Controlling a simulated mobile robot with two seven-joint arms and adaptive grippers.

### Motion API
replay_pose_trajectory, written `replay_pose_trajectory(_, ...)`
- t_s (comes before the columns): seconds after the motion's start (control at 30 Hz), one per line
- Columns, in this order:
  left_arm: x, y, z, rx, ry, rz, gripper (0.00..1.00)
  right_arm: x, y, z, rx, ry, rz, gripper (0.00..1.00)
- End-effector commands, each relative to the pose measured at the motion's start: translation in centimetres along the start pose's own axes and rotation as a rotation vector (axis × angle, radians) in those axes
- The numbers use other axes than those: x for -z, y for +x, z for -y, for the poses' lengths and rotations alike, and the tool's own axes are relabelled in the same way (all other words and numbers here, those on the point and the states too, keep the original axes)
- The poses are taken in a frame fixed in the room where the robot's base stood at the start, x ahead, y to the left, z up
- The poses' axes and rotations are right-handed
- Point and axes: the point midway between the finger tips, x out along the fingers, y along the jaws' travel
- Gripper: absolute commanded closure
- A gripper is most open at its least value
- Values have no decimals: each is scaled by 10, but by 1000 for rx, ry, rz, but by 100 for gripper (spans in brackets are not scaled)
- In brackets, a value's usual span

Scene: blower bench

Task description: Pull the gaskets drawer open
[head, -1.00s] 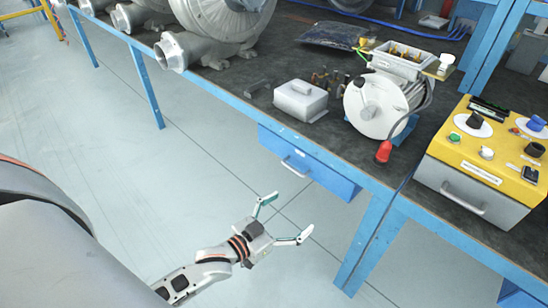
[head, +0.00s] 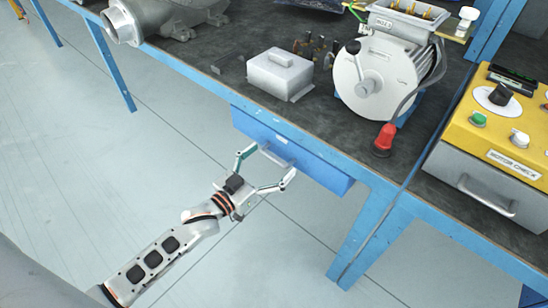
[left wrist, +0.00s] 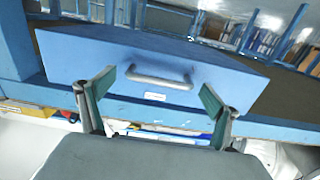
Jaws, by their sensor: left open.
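The blue drawer (head: 325,173) hangs under the front edge of the workbench. Its grey bar handle (head: 276,156) is on the front face. In the left wrist view the drawer front (left wrist: 90,58) fills the upper middle, with the handle (left wrist: 160,78) and a small white label (left wrist: 155,97) too small to read. My left gripper (head: 270,161) is open and empty, its fingertips near the two ends of the handle. In the left wrist view its fingers (left wrist: 158,84) frame the handle from either side; contact cannot be told. My right gripper is not in view.
A blue bench leg (head: 365,235) stands right of the drawer. The floor before the drawer is clear.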

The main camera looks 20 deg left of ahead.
Motion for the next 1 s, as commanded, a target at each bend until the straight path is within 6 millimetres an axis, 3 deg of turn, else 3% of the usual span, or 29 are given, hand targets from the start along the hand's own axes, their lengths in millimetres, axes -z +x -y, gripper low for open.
replay_pose_trajectory(0.43, 0, 11, 0, 0, 1, 1, 10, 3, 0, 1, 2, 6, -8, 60)
replay_pose_trajectory(0.63, 0, 11, 0, 0, 0, 1, 62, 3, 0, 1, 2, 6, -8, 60)
replay_pose_trajectory(0.87, 1, 6, 0, 0, 0, 0, 65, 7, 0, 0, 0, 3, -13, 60)
replay_pose_trajectory(1.0, 4, -8, 0, 1, 1, -1, 65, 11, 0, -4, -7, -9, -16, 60)
